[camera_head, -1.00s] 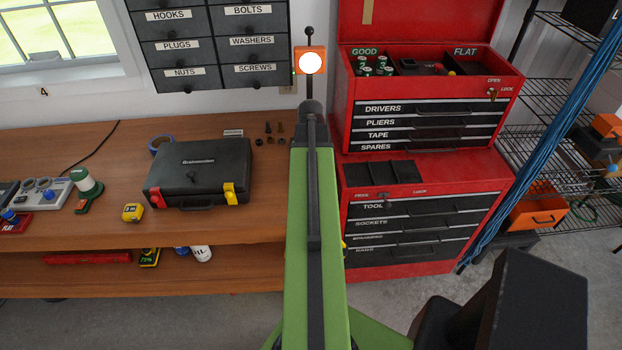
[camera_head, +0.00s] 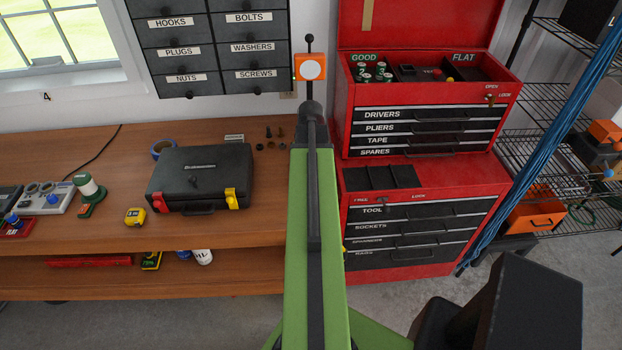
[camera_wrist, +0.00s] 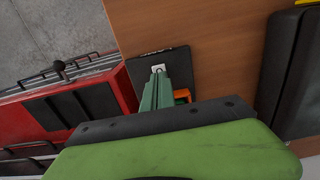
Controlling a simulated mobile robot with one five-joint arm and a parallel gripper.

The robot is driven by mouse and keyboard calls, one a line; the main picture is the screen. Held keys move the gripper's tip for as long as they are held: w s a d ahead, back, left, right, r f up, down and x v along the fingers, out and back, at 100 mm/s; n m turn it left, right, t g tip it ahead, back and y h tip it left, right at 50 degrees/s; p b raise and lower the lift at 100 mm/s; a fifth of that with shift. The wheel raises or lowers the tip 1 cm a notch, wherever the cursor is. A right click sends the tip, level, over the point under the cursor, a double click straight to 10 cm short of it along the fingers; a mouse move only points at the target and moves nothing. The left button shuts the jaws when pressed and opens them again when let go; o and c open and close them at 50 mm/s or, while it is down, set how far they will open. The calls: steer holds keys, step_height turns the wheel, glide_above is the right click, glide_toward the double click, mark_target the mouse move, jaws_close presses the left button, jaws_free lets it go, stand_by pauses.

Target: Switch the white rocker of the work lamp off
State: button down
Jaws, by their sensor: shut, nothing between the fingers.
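The work lamp (camera_head: 311,67) is orange with a round lens and stands at the back of the bench, beyond my arm in the head view. Its lens is dull grey-white and unlit. In the wrist view the white rocker (camera_wrist: 158,68) sits on the lamp's dark base plate (camera_wrist: 179,58), with a bit of the orange lamp housing (camera_wrist: 182,95) beside my fingers. My gripper (camera_wrist: 158,76) is shut and empty, with its tips at the rocker. I cannot tell whether they touch it. In the head view my arm hides the gripper and rocker.
A black case (camera_head: 200,172) lies on the wooden bench (camera_head: 110,222) left of my arm. A red tool chest (camera_head: 425,180) stands close on the right. Dark labelled drawers (camera_head: 215,45) hang above the bench. Blue cables (camera_head: 545,130) hang at the right.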

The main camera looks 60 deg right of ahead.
step_height(320, 180, up, 4)
steer(key=p, duration=0.3)
steer(key=shift+r, duration=0.15)
steer(key=shift+s, duration=0.15)
